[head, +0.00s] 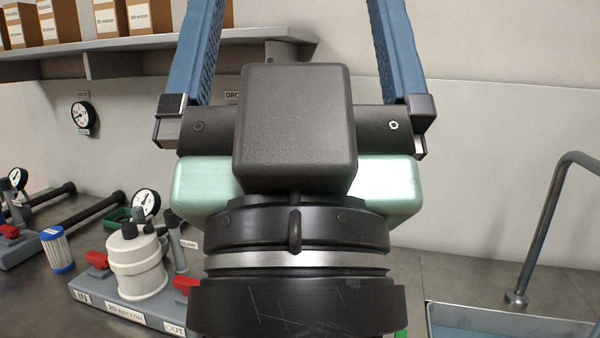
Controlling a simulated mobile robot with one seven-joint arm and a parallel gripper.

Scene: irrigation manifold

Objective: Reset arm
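My gripper (296,20) fills the middle of the head view, raised in front of the camera. Its black body and pale green housing show below two blue fingers that point up. The fingers stand wide apart, and I see only the wall and shelf between them. The fingertips are cut off by the top edge of the picture. My gripper hides the middle of the bench and part of the wall.
A white filter housing (137,270) stands on a grey base marked IN, 20 MICRON and OUT at lower left. A blue-and-white cartridge (58,250) stands beside it. Cartons (62,20) line the shelf (150,42). A tap (545,220) and basin (510,325) are at right.

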